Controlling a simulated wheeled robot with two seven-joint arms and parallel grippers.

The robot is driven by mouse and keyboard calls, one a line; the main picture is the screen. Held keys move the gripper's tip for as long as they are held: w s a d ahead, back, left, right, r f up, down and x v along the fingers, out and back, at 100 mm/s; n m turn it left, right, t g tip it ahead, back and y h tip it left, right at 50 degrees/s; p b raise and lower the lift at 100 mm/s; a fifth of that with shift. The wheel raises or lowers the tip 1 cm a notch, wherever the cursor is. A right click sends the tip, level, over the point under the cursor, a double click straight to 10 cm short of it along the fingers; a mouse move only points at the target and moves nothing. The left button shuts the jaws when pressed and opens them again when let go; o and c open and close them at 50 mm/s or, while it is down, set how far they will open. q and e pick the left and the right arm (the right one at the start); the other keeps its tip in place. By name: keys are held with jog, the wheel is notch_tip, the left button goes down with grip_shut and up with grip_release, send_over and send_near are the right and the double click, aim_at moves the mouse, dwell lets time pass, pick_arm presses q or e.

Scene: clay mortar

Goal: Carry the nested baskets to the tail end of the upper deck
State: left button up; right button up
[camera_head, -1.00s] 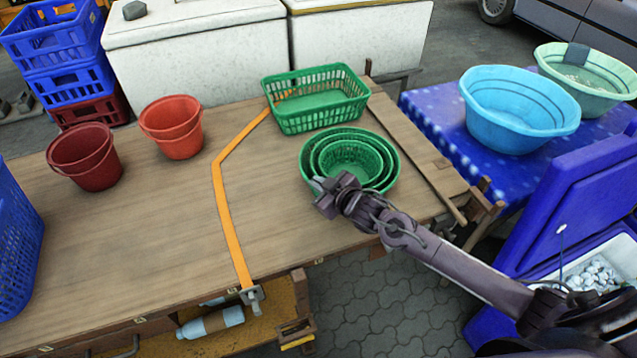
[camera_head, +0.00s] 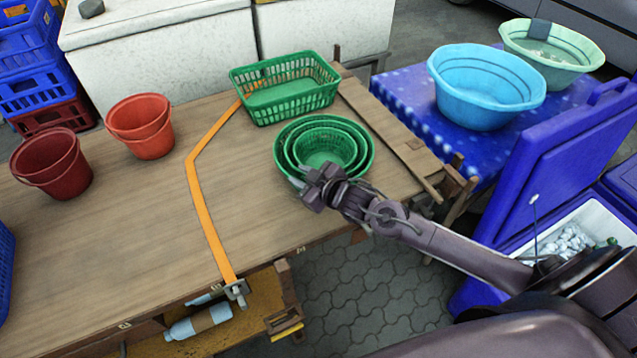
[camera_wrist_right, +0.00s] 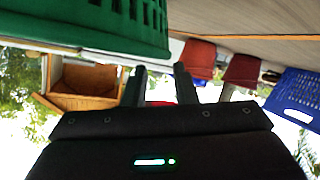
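The nested baskets (camera_head: 325,148) are round, green and stacked inside one another. They stand upright on the wooden upper deck (camera_head: 130,225), near its right front edge. My right gripper (camera_head: 314,187) is at their near rim in the head view. In the right wrist view, which looks upside down, its two fingers (camera_wrist_right: 159,88) are apart with a gap between them. A green basket wall (camera_wrist_right: 100,25) shows beside the fingertips there, and no rim is seen clamped between them. My left gripper is not in view.
A rectangular green basket (camera_head: 285,88) stands behind the nested ones. An orange strap (camera_head: 206,215) crosses the deck. Two red buckets (camera_head: 142,128) (camera_head: 50,166) stand at left. Blue table with basins (camera_head: 485,90) is at right. The deck's front middle is clear.

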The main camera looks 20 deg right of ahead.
jog(key=v, duration=0.8)
jog(key=shift+s+r, duration=0.2)
jog(key=shift+s, duration=0.15)
jog(key=s+a+f+m+g+h, duration=0.1)
jog(key=s+a+m+g+h, duration=0.15)
jog(key=s+g, duration=0.45)
jog(key=s+a+m+g+h, duration=0.1)
jog(key=s+m+g+h, duration=0.15)
jog(key=s, duration=0.85)
notch_tip(320, 180, down, 29)
jog(key=s+g+y, duration=0.1)
jog(key=s+g, duration=0.1)
jog(key=s+d+f, duration=0.2)
jog(key=s+f, duration=0.7)
jog(key=s, duration=0.1)
jog(key=s+d+f, duration=0.1)
jog(key=s+f, duration=0.8)
jog(key=f, duration=0.1)
jog(key=shift+s+d+g, duration=0.35)
jog(key=shift+s+d, duration=0.05)
